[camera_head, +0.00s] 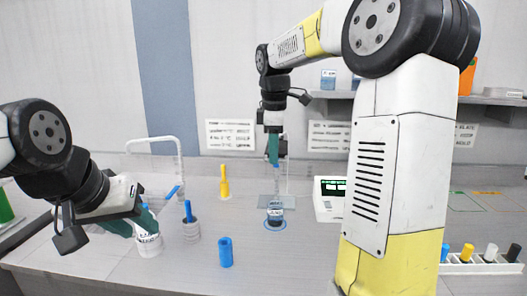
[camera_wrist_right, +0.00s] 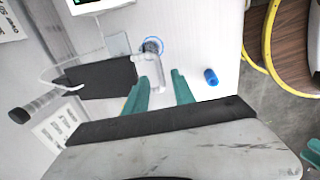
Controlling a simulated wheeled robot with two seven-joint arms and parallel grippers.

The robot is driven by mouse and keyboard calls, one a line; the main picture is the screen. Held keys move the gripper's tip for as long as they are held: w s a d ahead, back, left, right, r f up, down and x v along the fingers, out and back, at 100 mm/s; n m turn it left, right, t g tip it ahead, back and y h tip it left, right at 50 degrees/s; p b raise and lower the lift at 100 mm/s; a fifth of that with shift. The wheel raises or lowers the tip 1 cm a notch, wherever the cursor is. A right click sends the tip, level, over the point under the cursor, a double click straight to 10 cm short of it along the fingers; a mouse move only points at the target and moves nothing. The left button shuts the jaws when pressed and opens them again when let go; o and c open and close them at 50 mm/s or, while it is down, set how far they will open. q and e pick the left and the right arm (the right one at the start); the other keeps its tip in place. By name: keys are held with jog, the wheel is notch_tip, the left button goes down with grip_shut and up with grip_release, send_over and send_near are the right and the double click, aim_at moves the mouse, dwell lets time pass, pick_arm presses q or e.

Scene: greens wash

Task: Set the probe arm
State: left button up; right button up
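A small jar with dark contents (camera_head: 275,212) stands on a blue ring beside a clear plate (camera_head: 291,202). A pale upright rod (camera_head: 276,186) rises above the jar, with blue near its top; it may be the probe. My right gripper (camera_head: 272,158) points down over it. In the right wrist view, the right fingers (camera_wrist_right: 162,92) stand apart, and the rod (camera_wrist_right: 156,72) reaches up between them with gaps showing. The jar (camera_wrist_right: 152,46) also shows there. My left gripper (camera_head: 134,222) is at a white cup (camera_head: 149,245), its fingers apart; whether they touch it is unclear.
A grey cup with a blue stick (camera_head: 190,228), a blue cylinder (camera_head: 226,252) and a yellow stand (camera_head: 224,185) are nearby. A white meter with a green display (camera_head: 330,203) stands right of the jar. A white rack (camera_head: 482,264) is at far right.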

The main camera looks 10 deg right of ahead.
notch_tip(320, 180, up, 8)
jog(key=s, duration=0.1)
jog(key=shift+s+a+f, duration=0.15)
jog(key=shift+f, duration=0.05)
jog(key=s+a+f+m+t+y, duration=0.1)
jog(key=s+f+m, duration=0.4)
jog(key=s, duration=0.6)
jog(key=s+a+f+m+t+y, duration=0.1)
jog(key=s+f+m+t, duration=0.2)
jog(key=s+f+m, duration=0.3)
jog(key=s+m, duration=0.3)
jog(key=s, duration=0.2)
jog(key=shift+s+y, duration=0.15)
jog(key=shift+y, duration=0.25)
jog(key=shift+f, duration=0.1)
